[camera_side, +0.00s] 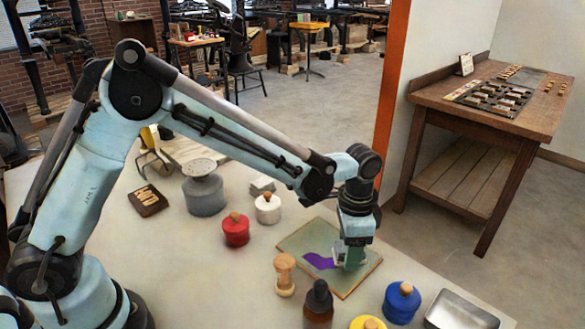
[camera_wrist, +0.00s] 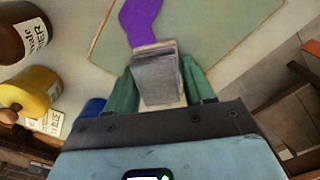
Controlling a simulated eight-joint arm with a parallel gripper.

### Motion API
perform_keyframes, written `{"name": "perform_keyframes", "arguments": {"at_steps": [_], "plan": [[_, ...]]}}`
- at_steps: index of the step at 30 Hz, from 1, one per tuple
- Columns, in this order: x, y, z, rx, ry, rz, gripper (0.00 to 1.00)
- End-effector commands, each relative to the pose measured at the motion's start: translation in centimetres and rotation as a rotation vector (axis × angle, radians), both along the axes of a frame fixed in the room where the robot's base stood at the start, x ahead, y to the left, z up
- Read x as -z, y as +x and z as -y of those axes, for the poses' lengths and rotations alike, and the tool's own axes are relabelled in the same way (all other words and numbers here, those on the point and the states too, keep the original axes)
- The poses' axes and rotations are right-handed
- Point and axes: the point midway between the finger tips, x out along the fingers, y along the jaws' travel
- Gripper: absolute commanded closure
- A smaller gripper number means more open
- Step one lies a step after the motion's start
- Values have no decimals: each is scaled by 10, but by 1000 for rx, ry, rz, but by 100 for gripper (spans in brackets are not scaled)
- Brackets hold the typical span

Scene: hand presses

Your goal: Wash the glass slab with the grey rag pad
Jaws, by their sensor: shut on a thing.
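The glass slab (camera_side: 306,238) lies flat on the pale table and shows pale green in the wrist view (camera_wrist: 225,35). A purple ink patch (camera_side: 319,261) spreads over its middle and also shows in the wrist view (camera_wrist: 140,20). My gripper (camera_side: 350,257) points down over the right part of the slab. In the wrist view my gripper (camera_wrist: 157,88) is shut on the grey rag pad (camera_wrist: 156,76), with a green finger on each side. The pad is right beside the purple patch. I cannot tell whether it touches the glass; the gripper mostly hides it in the side view.
A wooden knobbed tool (camera_side: 285,275) and a dark bottle (camera_side: 318,302) stand near the slab's front left. A blue jar (camera_side: 401,303), a yellow jar (camera_side: 367,323) and a metal tray (camera_side: 462,312) are in front. A red jar (camera_side: 236,231) and a white jar (camera_side: 267,209) stand behind left.

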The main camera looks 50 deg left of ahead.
Motion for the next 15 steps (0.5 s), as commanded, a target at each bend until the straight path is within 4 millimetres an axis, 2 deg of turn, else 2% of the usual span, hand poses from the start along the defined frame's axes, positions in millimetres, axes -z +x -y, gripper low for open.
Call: {"name": "perform_keyframes", "arguments": {"at_steps": [3, 9, 15], "plan": [[0, -1, 11, 3, 0, 0, 76], [0, -21, 9, 1, 0, 0, 76], [0, -20, -11, -3, 0, 0, 76]]}}
